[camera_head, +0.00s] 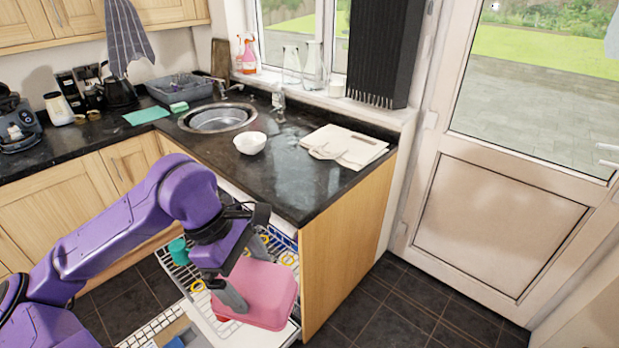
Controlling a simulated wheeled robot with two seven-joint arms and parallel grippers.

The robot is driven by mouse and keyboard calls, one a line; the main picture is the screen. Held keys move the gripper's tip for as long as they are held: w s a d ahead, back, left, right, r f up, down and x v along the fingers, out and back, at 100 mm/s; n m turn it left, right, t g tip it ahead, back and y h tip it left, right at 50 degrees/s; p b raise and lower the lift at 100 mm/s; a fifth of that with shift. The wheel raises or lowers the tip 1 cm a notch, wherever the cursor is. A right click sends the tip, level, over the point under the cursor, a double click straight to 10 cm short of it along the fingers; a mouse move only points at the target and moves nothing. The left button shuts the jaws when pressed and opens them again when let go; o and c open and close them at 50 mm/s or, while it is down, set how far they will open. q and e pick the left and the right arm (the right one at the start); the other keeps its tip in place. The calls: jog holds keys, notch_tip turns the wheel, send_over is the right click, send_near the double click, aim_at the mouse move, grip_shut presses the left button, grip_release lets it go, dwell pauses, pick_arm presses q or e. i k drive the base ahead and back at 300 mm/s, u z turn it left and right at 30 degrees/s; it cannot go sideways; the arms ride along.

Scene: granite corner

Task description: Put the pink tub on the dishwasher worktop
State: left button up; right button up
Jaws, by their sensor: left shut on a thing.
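The pink tub (262,292) is in the camera_head view at the lower middle, just over the pulled-out dishwasher rack (182,275). My left gripper (233,298) is shut on the tub's left side, with its fingers pointing down. I cannot tell whether the tub touches the rack. The dark dishwasher worktop (290,183) is above and behind the tub, at the counter's right end. My right gripper is not in view.
On the worktop stand a white bowl (250,143) and a folded cloth with a board (345,147). The round sink (217,118) lies further left. Bare worktop shows in front of the bowl and cloth. A wooden end panel (345,245) stands right of the rack.

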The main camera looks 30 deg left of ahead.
aim_at(294, 173)
jog(key=z, duration=0.45)
jog(key=i, duration=2)
jog(key=u, duration=1.55)
jog(key=i, duration=1)
jog(key=u, duration=1)
